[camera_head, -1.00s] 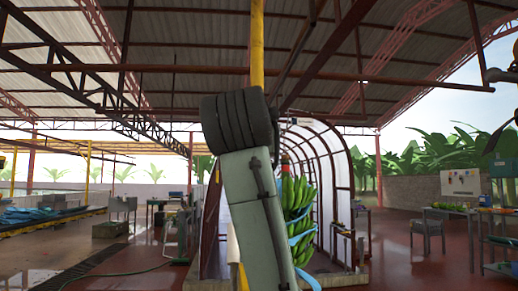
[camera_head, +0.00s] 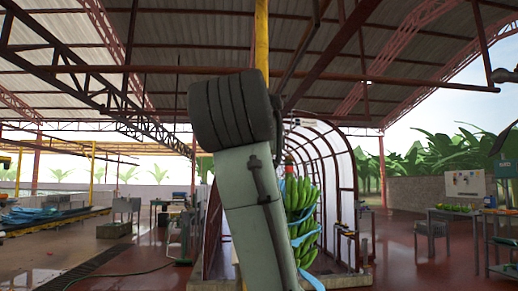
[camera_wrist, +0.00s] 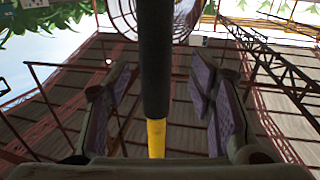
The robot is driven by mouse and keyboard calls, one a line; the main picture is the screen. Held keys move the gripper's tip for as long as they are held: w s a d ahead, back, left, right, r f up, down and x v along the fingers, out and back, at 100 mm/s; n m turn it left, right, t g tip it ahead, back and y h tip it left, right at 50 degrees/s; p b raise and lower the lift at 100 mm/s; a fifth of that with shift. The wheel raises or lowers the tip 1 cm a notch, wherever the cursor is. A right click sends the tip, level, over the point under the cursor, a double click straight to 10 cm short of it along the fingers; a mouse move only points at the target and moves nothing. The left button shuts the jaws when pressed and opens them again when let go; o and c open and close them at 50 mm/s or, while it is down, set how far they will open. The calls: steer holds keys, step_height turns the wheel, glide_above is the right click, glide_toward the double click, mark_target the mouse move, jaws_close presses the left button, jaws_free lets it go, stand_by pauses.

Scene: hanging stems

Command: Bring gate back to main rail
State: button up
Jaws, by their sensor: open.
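In the wrist view my gripper (camera_wrist: 160,75) is open, its purple-padded fingers on either side of a bar. The bar has a black sleeve (camera_wrist: 155,50) and a yellow end (camera_wrist: 156,138). Gaps show between the bar and the finger pads, and nothing is clamped. I cannot tell for sure whether this bar is the gate's handle. In the head view my own arm covers the middle, hiding the gripper. A yellow vertical post (camera_head: 261,35) rises above the arm. I cannot make out the gate or its joint with the main rail.
A green banana bunch (camera_head: 300,205) with blue bands hangs just right of my arm. Behind it stands an arched frame (camera_head: 335,165). Tables (camera_head: 460,212) stand at the right, a trough with blue material (camera_head: 40,214) at the left.

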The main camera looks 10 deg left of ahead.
steer(key=s, duration=0.3)
steer(key=shift+d, duration=0.2)
stand_by(0.3)
